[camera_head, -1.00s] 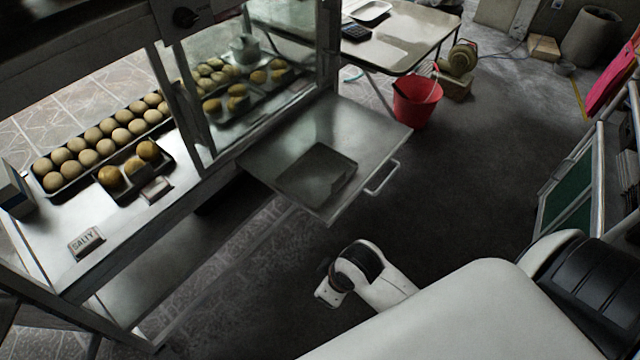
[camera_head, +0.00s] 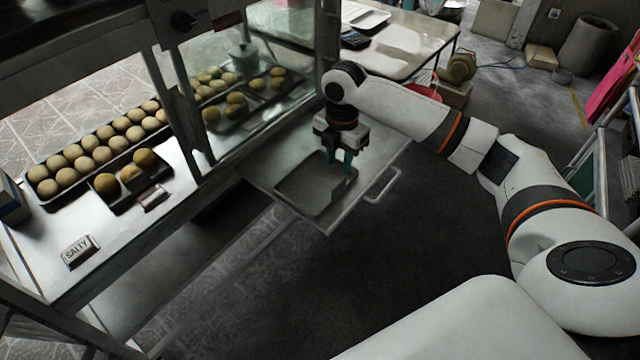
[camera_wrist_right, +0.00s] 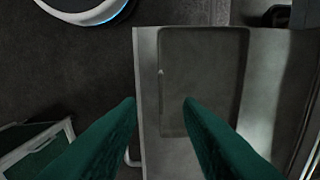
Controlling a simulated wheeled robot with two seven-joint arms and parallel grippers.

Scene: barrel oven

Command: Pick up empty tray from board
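The empty tray (camera_head: 302,190) is a flat dark rectangle lying on the metal board (camera_head: 386,152) that juts out from the glass cabinet. My right gripper (camera_head: 341,164) points down over the tray's right edge, with its green fingers apart and nothing between them. In the right wrist view the tray (camera_wrist_right: 203,75) lies on the board (camera_wrist_right: 258,95). There the open right gripper (camera_wrist_right: 159,101) has one fingertip over the tray and the other near the board's outer edge. Whether a finger touches the tray I cannot tell. My left gripper is not in view.
A handle (camera_head: 384,184) sticks out from the board's outer edge. The cabinet (camera_head: 203,130) holds trays of buns (camera_head: 110,140) and a "SALTY" sign (camera_head: 77,251). A table (camera_head: 425,35) and a red bucket (camera_head: 424,91) stand behind my right arm. The floor in front is clear.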

